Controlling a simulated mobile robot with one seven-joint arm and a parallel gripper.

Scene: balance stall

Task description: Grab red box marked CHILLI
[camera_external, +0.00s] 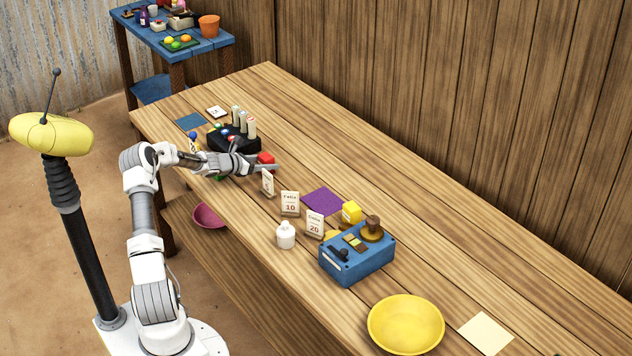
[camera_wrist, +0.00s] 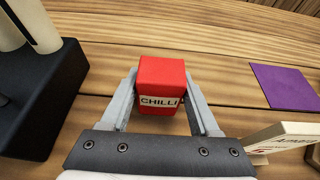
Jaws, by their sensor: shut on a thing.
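The red box marked CHILLI (camera_wrist: 162,82) is between the two fingers of my gripper (camera_wrist: 162,105) in the wrist view, its label facing the camera. My gripper is shut on it, one finger along each side. In the external view the red box (camera_external: 266,158) shows at the end of my gripper (camera_external: 265,166), over the far part of the wooden table (camera_external: 450,220). I cannot tell whether the box touches the table top.
A black stand (camera_external: 228,138) with upright cylinders is close on the left. A blue box with a balance (camera_external: 357,255) and a yellow bowl (camera_external: 406,325) stand nearer. The table's back strip is clear.

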